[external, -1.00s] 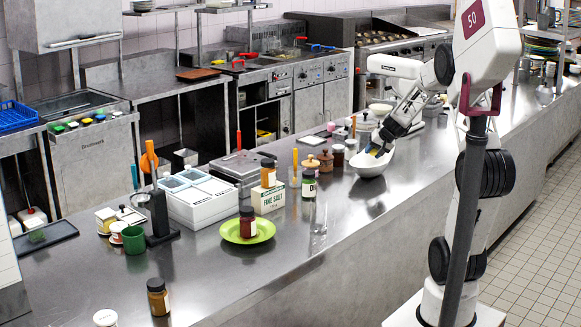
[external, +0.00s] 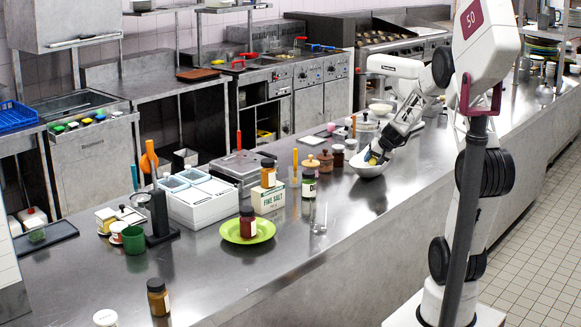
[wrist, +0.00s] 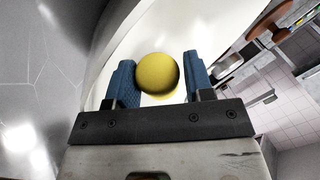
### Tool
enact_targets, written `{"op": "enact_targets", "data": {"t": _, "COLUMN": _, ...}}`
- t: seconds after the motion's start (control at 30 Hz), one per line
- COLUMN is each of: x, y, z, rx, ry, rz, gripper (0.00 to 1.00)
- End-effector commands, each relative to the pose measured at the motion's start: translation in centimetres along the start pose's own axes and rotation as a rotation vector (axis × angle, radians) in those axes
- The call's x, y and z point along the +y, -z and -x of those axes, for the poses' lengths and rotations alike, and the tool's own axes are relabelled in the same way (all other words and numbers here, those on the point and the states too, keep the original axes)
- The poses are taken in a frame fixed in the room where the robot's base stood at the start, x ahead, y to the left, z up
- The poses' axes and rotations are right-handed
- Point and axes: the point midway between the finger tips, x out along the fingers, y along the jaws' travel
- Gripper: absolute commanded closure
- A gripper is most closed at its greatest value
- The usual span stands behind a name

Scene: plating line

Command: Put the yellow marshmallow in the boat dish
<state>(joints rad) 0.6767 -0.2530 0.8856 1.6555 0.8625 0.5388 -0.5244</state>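The yellow marshmallow (wrist: 157,73) is a round yellow piece between the two blue fingertips of my gripper (wrist: 160,78) in the wrist view. The fingers appear closed on its sides. The white boat dish (external: 366,169) stands on the steel counter in the external view, and its pale inside (wrist: 215,22) fills the area behind the marshmallow in the wrist view. My gripper (external: 375,158) points down into the dish, with a bit of yellow showing at its tip. Whether the marshmallow touches the dish floor I cannot tell.
Small jars (external: 338,154) stand just left of the dish, and a glass pot (external: 367,128) stands behind it. A green plate (external: 262,232) with a jar, a salt box (external: 268,199) and a white scale-like unit (external: 200,203) are farther left.

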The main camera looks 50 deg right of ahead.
Motion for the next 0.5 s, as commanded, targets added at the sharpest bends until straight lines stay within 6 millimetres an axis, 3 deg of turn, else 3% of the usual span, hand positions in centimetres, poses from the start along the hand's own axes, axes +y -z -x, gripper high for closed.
{"op": "enact_targets", "data": {"t": 0.03, "x": 0.00, "y": 0.00, "z": 0.00, "rx": 0.000, "ry": 0.000, "rz": 0.000, "gripper": 0.44}}
{"op": "enact_targets", "data": {"t": 0.13, "x": 0.00, "y": 0.00, "z": 0.01, "rx": 0.000, "ry": 0.000, "rz": 0.000, "gripper": 0.29}}
{"op": "enact_targets", "data": {"t": 0.5, "x": 0.01, "y": -0.01, "z": 0.00, "rx": 0.000, "ry": 0.000, "rz": 0.000, "gripper": 0.28}}
